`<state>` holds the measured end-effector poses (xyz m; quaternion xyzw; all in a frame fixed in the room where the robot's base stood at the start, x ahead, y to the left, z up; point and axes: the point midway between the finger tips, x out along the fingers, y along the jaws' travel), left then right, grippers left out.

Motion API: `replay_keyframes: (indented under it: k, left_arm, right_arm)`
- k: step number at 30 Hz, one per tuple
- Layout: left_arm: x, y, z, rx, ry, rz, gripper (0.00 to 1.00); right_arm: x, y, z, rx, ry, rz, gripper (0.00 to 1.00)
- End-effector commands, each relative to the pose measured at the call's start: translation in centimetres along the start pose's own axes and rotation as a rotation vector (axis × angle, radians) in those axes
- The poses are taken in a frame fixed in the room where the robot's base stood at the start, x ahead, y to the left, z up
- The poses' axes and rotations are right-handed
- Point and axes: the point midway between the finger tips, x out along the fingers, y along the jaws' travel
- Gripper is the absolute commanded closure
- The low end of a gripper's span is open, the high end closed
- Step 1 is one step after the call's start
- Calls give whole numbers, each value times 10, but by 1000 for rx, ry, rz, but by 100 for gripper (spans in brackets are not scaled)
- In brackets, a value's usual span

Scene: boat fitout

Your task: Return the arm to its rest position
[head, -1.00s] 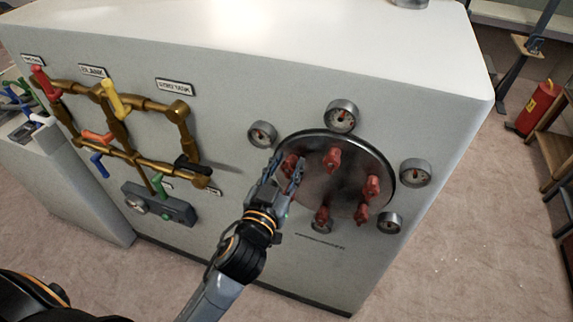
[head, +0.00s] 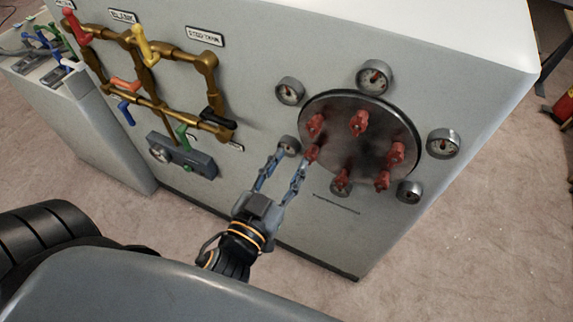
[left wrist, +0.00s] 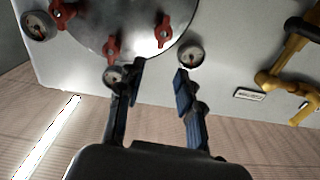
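My left gripper (head: 281,182) is in front of the grey cabinet, just below and left of the round metal plate (head: 345,165). Its two fingers are spread apart with nothing between them. In the left wrist view the open fingers (left wrist: 160,82) point toward the lower edge of the plate, with red valve handles (left wrist: 163,30) beyond the tips. A gauge (left wrist: 191,54) shows beyond the fingertip on the right. My right gripper is not in either view.
The cabinet front carries brass pipes (head: 152,80) with coloured levers and a small grey box (head: 181,156) on the left. Several gauges ring the plate, one at its upper right (head: 375,76). A lower cabinet (head: 100,125) stands at left. Carpeted floor is open at lower right.

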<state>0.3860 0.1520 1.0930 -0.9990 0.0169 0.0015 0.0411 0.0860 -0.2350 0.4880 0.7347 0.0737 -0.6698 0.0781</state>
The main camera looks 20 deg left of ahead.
Motion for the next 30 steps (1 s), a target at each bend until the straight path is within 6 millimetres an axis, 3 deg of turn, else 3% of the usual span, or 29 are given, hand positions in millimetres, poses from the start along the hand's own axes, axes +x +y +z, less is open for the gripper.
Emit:
replay_keyframes:
  k: [17,20,23,26,30]
  left_arm:
    - [-1,0,0,0,0,0,64]
    - [0,4,12,2,-20,8,64]
    - [5,14,50,8,-81,34,64]
    - [7,31,114,18,-189,75,64]
    - [-2,50,220,35,-372,134,64]
  right_arm:
    - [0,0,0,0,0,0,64]
    - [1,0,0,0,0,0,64]
    - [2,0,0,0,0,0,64]
    - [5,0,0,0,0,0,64]
    - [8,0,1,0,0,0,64]
